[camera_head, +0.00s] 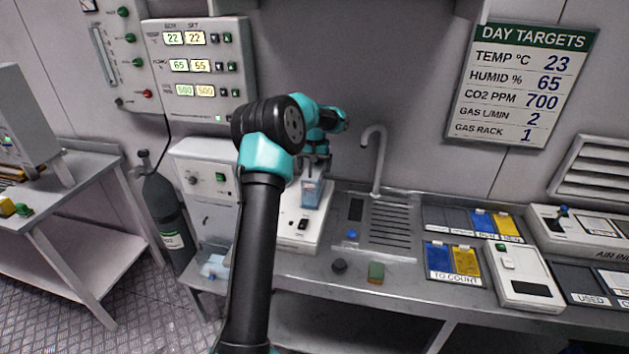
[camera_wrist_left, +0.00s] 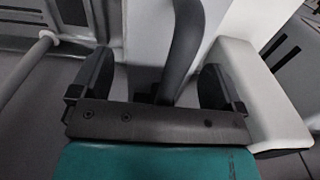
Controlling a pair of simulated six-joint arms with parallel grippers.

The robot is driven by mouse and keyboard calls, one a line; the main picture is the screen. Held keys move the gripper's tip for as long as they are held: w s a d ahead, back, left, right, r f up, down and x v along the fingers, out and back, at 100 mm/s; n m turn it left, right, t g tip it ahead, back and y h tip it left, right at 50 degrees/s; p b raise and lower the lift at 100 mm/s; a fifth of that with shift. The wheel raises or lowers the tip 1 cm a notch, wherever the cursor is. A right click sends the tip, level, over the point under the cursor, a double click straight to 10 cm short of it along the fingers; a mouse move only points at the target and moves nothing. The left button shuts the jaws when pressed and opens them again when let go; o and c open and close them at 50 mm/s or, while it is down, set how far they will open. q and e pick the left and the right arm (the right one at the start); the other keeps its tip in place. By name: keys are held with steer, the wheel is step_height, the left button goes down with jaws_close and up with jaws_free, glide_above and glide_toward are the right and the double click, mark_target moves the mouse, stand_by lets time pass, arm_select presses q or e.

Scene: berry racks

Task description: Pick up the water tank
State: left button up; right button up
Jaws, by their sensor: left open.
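The water tank (camera_head: 311,194) looks like a small translucent blue container standing upright on a white device (camera_head: 299,240) with a black switch. My left arm reaches over the bench, and its gripper (camera_head: 316,165) is just above the tank, partly hidden by the arm. In the left wrist view my left gripper (camera_wrist_left: 157,80) is open, one finger on each side of a dark curved bar (camera_wrist_left: 186,45), which looks like a handle. I cannot tell whether the fingers touch it. The tank's body is not clearly visible there. My right gripper is not in view.
A sink with a tall tap (camera_head: 377,160) is right of the device. A white cabinet (camera_head: 205,175) and a dark gas cylinder (camera_head: 166,215) are at left. Blue and yellow cards (camera_head: 466,260), a white meter (camera_head: 522,275) and a green-brown block (camera_head: 376,273) lie on the bench.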

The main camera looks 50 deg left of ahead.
arm_select(q)
steer(key=shift+c, duration=0.2)
steer(key=c, duration=1.5)
